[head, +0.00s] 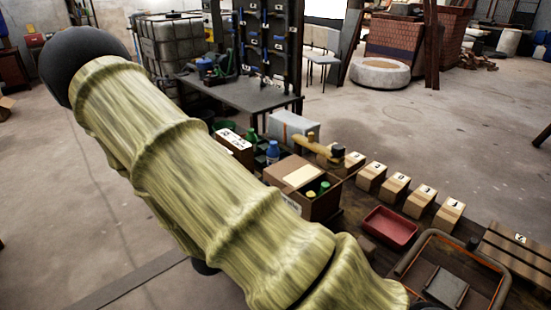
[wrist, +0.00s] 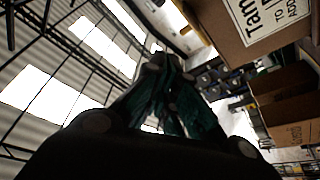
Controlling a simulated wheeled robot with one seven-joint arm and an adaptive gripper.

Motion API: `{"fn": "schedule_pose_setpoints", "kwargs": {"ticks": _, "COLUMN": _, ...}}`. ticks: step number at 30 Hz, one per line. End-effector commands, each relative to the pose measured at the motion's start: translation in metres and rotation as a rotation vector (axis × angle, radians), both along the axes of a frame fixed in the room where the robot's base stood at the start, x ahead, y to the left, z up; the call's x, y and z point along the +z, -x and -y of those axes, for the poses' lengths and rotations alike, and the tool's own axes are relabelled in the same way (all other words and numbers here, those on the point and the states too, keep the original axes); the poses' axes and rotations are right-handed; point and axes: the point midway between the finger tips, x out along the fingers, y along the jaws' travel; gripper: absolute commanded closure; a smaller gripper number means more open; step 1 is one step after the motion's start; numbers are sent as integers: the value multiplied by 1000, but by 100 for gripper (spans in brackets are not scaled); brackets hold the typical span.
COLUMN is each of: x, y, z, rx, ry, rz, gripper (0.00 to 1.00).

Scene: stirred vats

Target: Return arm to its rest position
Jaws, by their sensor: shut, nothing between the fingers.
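My arm (head: 190,165), in a ribbed yellow-green sleeve, crosses the head view from the upper left to the lower right and covers part of the bench. My gripper does not show clearly in the head view. In the wrist view my gripper (wrist: 158,62) has its dark teal fingers drawn together at the tips, with nothing between them. It points towards the roof windows and is apart from a labelled cardboard box (wrist: 232,30) at the upper right.
Along the bench are an open cardboard box (head: 316,208) with bottles, several numbered wooden blocks (head: 395,188), a red tray (head: 389,227) and a dark orange-edged tray (head: 495,290). Behind stands a grey table (head: 235,95). The floor at the right (head: 440,120) is clear.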

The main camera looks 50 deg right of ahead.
Motion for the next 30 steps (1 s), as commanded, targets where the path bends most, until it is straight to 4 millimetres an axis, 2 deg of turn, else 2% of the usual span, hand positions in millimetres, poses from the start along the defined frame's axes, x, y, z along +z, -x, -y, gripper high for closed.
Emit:
{"fn": "schedule_pose_setpoints", "kwargs": {"ticks": 3, "x": -7, "y": -3, "z": -18, "rx": 2, "ry": 0, "rz": -1, "gripper": 100}}
{"fn": "schedule_pose_setpoints", "kwargs": {"ticks": 9, "x": -12, "y": -4, "z": -34, "rx": 0, "ry": 0, "rz": -1, "gripper": 100}}
{"fn": "schedule_pose_setpoints", "kwargs": {"ticks": 19, "x": -13, "y": -5, "z": -38, "rx": 0, "ry": -1, "rz": -1, "gripper": 100}}
{"fn": "schedule_pose_setpoints", "kwargs": {"ticks": 22, "x": -21, "y": -7, "z": -36, "rx": 23, "ry": -25, "rz": -11, "gripper": 100}}
{"fn": "schedule_pose_setpoints", "kwargs": {"ticks": 26, "x": -51, "y": -14, "z": -33, "rx": 113, "ry": -124, "rz": -52, "gripper": 100}}
{"fn": "schedule_pose_setpoints", "kwargs": {"ticks": 30, "x": -106, "y": -21, "z": -38, "rx": 252, "ry": -306, "rz": -128, "gripper": 100}}
